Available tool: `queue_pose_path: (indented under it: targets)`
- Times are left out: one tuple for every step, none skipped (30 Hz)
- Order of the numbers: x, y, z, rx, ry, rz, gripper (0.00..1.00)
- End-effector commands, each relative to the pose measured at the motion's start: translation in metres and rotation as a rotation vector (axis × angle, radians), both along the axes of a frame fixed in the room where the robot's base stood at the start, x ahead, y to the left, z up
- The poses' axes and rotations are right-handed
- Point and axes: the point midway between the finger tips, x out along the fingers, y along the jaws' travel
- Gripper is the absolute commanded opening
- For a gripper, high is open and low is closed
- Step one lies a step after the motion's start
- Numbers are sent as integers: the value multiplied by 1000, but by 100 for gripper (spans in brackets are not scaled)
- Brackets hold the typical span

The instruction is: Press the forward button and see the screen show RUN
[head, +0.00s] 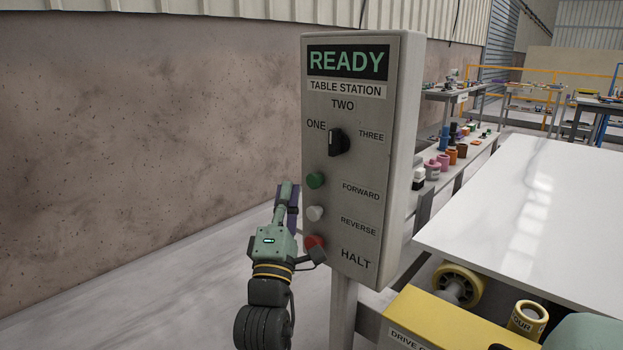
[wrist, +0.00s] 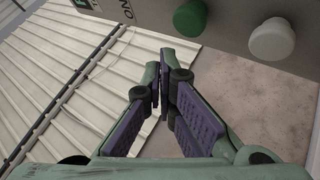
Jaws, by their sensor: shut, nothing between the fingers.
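The control box (head: 390,215) stands on a post. Its screen (head: 347,61) reads READY. The green button (head: 316,180) sits beside the FORWARD label (head: 360,192); it also shows at the top of the wrist view (wrist: 190,18). My gripper (head: 287,190) is shut and empty, pointing upward just left of the box face near the green button. In the wrist view its fingertips (wrist: 163,75) are apart from the green button.
A dark selector knob (head: 339,142) sits among the labels ONE, TWO and THREE. A glossy white table (head: 540,210) and a yellow drive unit (head: 440,322) stand to the right. Several small containers line a shelf (head: 470,146) behind the box. A stained wall (head: 150,130) is at left.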

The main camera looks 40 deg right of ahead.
Motion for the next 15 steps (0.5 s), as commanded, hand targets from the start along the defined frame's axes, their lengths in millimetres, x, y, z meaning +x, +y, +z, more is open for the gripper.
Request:
queue_pose_path:
  targets:
    - [0, -6, 3, 0, 1, -1, 0]
    - [1, -9, 2, 1, 1, -2, 0]
    - [1, -11, 2, 1, 1, -1, 0]
    - [1, -13, 2, 1, 1, 0, 0]
    - [1, -15, 2, 1, -1, 1, 0]
    - [1, -16, 1, 1, -1, 1, 0]
    - [1, -17, 1, 1, -1, 1, 0]
    - [2, -18, 1, 1, -1, 1, 0]
    - [2, -19, 1, 1, -1, 1, 0]
    - [1, -19, 1, 1, -1, 1, 0]
    - [2, -20, 0, 1, -1, 1, 0]
    - [1, -20, 0, 1, -1, 1, 0]
    - [2, -20, 0, 1, -1, 1, 0]
    - [2, -19, 0, 1, -1, 1, 0]
    - [2, -19, 0, 1, -1, 1, 0]
